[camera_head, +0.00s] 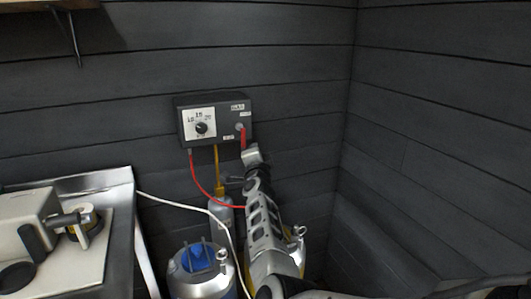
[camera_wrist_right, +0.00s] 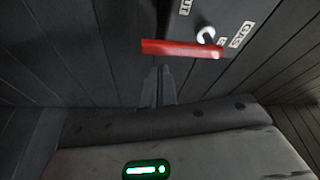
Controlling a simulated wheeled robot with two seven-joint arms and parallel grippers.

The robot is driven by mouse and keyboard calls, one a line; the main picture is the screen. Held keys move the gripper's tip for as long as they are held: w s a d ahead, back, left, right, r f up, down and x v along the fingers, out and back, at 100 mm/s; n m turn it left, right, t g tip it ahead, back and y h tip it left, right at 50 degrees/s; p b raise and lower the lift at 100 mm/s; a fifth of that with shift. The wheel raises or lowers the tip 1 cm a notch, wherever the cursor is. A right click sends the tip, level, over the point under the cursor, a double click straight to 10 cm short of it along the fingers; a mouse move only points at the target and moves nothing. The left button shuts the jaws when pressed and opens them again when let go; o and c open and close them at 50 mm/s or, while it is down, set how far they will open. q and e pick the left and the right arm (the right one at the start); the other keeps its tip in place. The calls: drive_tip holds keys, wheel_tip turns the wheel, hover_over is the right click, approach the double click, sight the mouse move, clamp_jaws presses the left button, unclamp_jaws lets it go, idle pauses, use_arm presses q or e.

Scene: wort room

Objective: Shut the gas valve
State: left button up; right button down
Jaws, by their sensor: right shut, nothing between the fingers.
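A dark control box (camera_head: 224,122) is fixed to the wall in the head view. The gas valve's red lever (camera_head: 243,138) hangs down from a pivot at the box's right side. In the right wrist view the red lever (camera_wrist_right: 180,48) lies across the upper middle, beside a GAS label. My right gripper (camera_head: 250,153) is just by the lever's lower end; its fingers (camera_wrist_right: 163,88) are shut and empty. Whether they touch the lever cannot be told. My left gripper is not in view.
The box has a dial (camera_head: 202,128). A red hose (camera_head: 203,187) and a yellow hose run down from it. A gas bottle and a metal keg with a blue top (camera_head: 198,258) stand below. A counter (camera_head: 90,258) with a machine is at left. Bare wall lies to the right.

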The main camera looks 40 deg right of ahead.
drive_tip(key=s+a, duration=0.3)
drive_tip(key=s, duration=0.6)
drive_tip(key=shift+p, duration=0.35)
drive_tip(key=shift+s, duration=0.1)
